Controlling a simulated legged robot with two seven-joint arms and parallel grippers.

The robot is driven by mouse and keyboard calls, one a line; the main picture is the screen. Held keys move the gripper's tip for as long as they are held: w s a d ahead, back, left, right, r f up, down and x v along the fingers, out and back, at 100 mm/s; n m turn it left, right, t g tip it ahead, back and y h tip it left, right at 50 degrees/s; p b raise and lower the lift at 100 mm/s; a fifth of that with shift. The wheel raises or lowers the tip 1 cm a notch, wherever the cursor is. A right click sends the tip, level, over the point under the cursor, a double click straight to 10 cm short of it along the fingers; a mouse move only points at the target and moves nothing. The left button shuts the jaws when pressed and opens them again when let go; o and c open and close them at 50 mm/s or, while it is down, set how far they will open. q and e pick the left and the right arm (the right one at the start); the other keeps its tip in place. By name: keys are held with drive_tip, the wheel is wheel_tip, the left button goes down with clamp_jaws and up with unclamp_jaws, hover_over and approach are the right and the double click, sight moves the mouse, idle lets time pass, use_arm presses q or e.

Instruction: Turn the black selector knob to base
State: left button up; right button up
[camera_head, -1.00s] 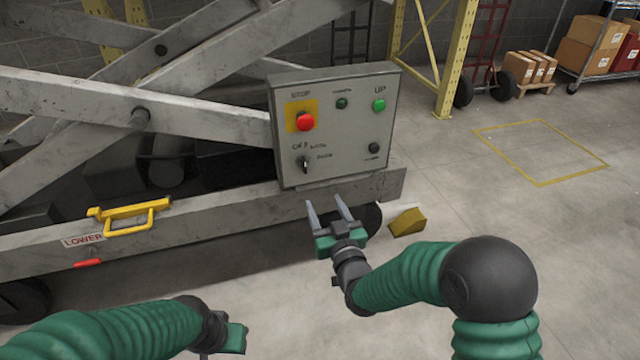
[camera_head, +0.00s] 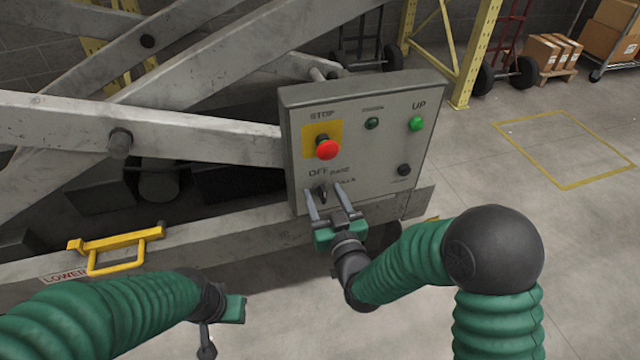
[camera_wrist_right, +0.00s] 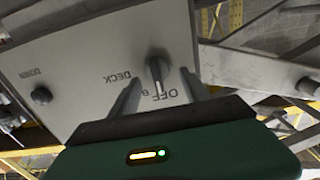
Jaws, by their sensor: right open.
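The black selector knob (camera_head: 322,192) sits low on the left of the grey control panel (camera_head: 350,165), below the OFF lettering. It also shows in the right wrist view (camera_wrist_right: 157,68), where OFF and DECK lettering appears upside down around it. My right gripper (camera_head: 327,203) is open in front of the panel's lower edge, with its two fingers on either side of the knob in the picture. I cannot tell whether they touch it. In the wrist view the fingers (camera_wrist_right: 158,90) stand apart. My left gripper (camera_head: 222,325) is low in the head view, its fingers unclear.
The red STOP button (camera_head: 327,149) is just above the knob. A green UP button (camera_head: 416,124), a small dark green lamp (camera_head: 372,123) and a black button (camera_head: 404,170) are also on the panel. A yellow handle (camera_head: 118,248) is at left. Open floor lies right.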

drive_tip(key=shift+d, duration=0.2)
drive_tip(key=shift+c, duration=0.5)
drive_tip(key=shift+a, duration=0.1)
clamp_jaws()
drive_tip(key=shift+m, duration=0.3)
drive_tip(key=shift+w+d+f+m+p, duration=0.15)
drive_tip(key=shift+m+p, duration=0.2)
drive_tip(key=shift+m, duration=1)
drive_tip(key=shift+s+d+r+m+p, duration=0.15)
drive_tip(key=shift+m+p, duration=0.25)
drive_tip(key=shift+m, duration=1)
drive_tip(key=shift+w+d+f+m+p, duration=0.1)
drive_tip(key=shift+d+f+m+p, duration=0.2)
drive_tip(key=shift+m, duration=1.05)
drive_tip(key=shift+r, duration=0.1)
drive_tip(key=shift+o, duration=0.5)
unclamp_jaws()
